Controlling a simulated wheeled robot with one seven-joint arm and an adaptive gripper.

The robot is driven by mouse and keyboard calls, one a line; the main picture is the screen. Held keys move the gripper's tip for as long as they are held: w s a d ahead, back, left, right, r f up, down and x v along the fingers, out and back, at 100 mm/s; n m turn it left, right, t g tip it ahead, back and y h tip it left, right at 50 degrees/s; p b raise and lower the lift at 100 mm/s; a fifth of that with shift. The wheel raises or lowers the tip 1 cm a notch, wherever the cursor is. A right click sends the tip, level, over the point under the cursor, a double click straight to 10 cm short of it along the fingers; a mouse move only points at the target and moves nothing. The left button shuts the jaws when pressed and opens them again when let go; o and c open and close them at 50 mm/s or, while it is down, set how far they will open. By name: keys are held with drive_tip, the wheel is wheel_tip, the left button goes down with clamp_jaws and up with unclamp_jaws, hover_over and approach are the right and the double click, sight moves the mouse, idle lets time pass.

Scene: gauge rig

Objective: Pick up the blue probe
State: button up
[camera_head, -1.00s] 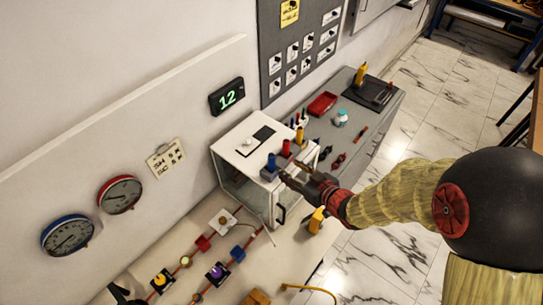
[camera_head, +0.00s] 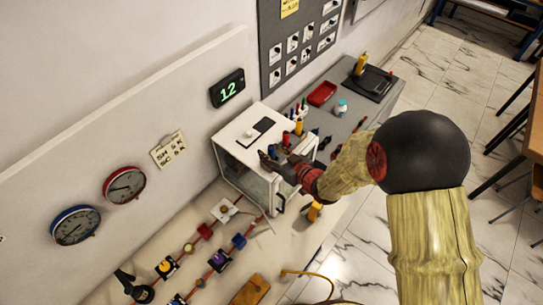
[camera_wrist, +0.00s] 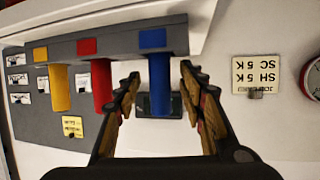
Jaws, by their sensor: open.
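My gripper (camera_wrist: 160,78) is open, with one finger on each side of the blue probe. A gap shows on both sides, so the fingers do not appear to touch it. In the head view the blue probe (camera_head: 271,151) is small and partly hidden by my gripper (camera_head: 268,158) at the white cabinet's top edge. A red probe (camera_wrist: 102,86) and a yellow probe (camera_wrist: 59,89) stand beside it in the same holder.
The holder sits on a white cabinet (camera_head: 236,139) with a glass front. A grey bench (camera_head: 345,122) with a red tray (camera_head: 322,93) lies beyond.

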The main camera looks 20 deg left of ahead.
drive_tip(key=c, duration=0.3)
clamp_jaws()
idle(0.4)
